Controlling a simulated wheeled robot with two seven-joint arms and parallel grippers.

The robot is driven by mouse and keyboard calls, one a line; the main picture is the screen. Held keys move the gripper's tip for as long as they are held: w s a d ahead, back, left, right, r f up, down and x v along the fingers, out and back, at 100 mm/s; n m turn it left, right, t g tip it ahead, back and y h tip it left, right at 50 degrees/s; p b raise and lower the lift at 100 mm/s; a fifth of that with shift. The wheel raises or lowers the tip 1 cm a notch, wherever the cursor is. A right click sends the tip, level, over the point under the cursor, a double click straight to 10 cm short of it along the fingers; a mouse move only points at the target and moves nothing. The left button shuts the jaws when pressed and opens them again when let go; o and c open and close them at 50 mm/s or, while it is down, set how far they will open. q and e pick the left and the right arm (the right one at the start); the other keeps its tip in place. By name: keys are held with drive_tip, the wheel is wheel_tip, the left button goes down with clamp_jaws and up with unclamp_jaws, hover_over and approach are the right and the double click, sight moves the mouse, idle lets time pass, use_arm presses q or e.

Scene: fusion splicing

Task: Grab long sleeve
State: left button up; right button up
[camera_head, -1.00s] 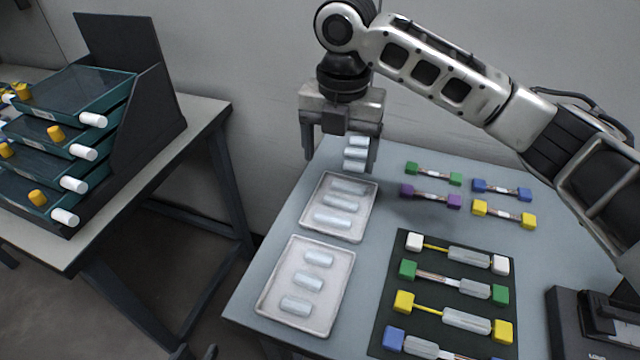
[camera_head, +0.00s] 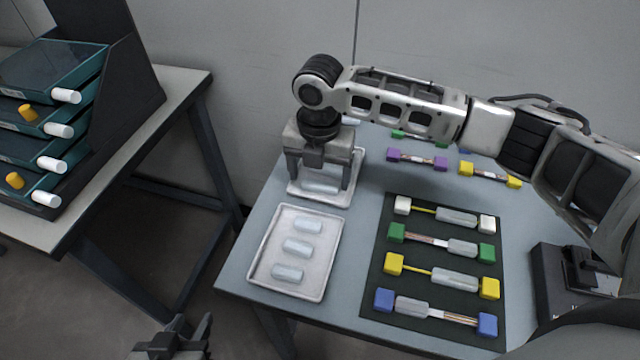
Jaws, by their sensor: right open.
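The far white tray (camera_head: 349,165) holds pale silver sleeves that look longer than those in the near tray. One long sleeve (camera_head: 321,187) shows between the fingers of my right gripper (camera_head: 320,190). That gripper is open and points down over the far tray, its fingers at either end of the sleeve. I cannot tell if they touch it. The near white tray (camera_head: 265,268) holds three shorter sleeves (camera_head: 298,248). My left gripper (camera_head: 190,324) is at the bottom edge, empty, its fingers apart, below the table.
A dark mat (camera_head: 378,245) carries several fibre pieces with coloured end blocks. More coloured pieces (camera_head: 417,159) lie behind it, partly hidden by my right arm. A black device (camera_head: 565,285) stands at the right. A drawer rack (camera_head: 110,110) stands on another table at the left.

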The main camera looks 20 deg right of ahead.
wheel_tip(320, 180, down, 2)
drive_tip(key=shift+f, duration=0.1)
drive_tip(key=c, duration=0.7)
